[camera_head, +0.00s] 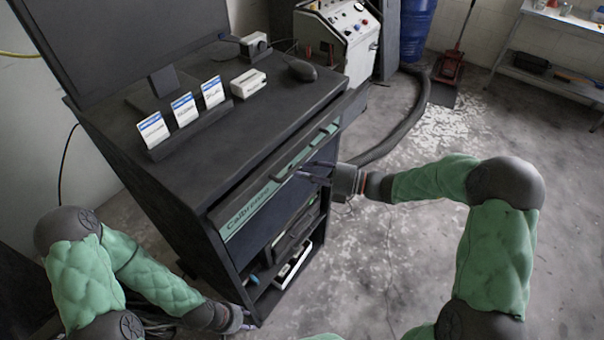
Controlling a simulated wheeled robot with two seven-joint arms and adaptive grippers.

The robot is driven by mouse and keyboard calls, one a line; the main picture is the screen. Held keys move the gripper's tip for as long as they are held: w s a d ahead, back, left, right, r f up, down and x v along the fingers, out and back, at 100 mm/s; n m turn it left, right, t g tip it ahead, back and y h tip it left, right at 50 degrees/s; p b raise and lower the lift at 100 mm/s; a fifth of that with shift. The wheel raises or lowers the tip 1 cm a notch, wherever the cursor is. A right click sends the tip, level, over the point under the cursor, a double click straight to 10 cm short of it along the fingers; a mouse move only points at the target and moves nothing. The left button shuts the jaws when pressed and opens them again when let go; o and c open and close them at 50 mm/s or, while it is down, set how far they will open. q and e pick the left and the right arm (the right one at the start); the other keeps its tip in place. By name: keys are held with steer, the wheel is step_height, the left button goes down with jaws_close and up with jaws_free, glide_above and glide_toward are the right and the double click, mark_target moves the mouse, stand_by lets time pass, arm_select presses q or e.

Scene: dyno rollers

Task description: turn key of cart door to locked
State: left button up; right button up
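The dark cart (165,200) stands at left centre, with a green front panel (250,208) below its top, lettered "Calibr…" and partly covered. Below it are open shelf spaces. I cannot make out a key or a separate door. My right gripper (316,172) is at the right part of the cart front, close to the green panel; its fingers are dark and small, and contact is unclear. My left gripper (242,322) is low by the cart's bottom front corner; its fingers are too small to read.
On the cart top are a monitor (110,35), several label cards (183,110), a white box (248,83) and a mouse (301,70). A machine (345,35), a hose (412,115) and a red jack (449,68) stand behind. Concrete floor at right is clear.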

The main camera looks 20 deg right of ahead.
steer(key=shift+w+a, duration=0.2)
steer(key=shift+a, duration=0.2)
jaws_close()
